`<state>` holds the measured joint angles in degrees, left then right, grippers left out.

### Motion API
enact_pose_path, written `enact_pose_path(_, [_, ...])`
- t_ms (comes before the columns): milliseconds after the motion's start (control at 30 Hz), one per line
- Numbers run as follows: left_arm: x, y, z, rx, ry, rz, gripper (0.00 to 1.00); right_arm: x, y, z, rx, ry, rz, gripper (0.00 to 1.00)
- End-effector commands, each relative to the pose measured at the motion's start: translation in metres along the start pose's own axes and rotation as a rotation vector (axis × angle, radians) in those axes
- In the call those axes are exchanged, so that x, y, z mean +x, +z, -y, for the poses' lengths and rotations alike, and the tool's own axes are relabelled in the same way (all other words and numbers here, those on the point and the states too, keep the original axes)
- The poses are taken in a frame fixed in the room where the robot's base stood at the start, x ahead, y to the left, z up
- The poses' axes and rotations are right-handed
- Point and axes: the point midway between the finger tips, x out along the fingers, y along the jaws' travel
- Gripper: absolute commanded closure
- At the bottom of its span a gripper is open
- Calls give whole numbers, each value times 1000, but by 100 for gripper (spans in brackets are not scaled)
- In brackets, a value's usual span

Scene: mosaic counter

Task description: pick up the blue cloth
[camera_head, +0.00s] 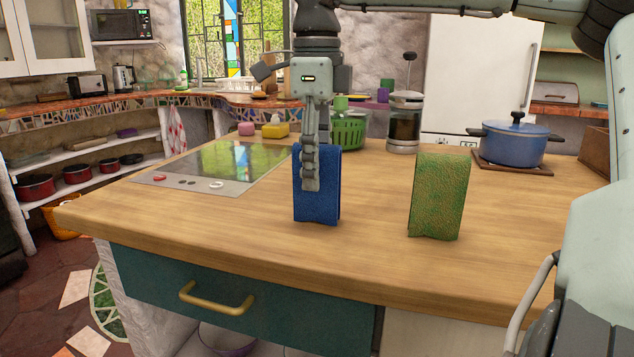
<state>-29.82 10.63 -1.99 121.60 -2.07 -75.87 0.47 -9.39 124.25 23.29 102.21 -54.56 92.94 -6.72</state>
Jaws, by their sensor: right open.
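The blue cloth (325,205) stands upright, folded, on the wooden counter (200,230) near the middle of the head view. My right gripper (311,180) points down at it from above. One finger shows in front of the cloth's face and covers part of its left half. The other finger is hidden, so I cannot tell whether it is behind the cloth or whether the fingers touch it. The gripper is open. My left gripper is not in view.
A green cloth (439,195) stands to the right of the blue one. Behind are a French press (404,125), a green basket (348,130) and a blue pot (514,145). A cooktop (215,165) lies to the left. The counter's front left is clear.

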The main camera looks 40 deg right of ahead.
Motion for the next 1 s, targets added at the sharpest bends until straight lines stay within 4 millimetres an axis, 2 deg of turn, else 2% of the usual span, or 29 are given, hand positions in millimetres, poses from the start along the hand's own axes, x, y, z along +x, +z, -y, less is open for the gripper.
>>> enact_pose_path(133, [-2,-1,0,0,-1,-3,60,14,0,0,-1,1,0,52])
enact_pose_path(367, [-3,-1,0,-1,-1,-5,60,15,0,0,0,0,1,52])
enact_pose_path(767, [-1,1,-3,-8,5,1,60,14,0,0,0,0,0,100])
enact_pose_path(1000, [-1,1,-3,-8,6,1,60,14,0,0,0,0,1,100])
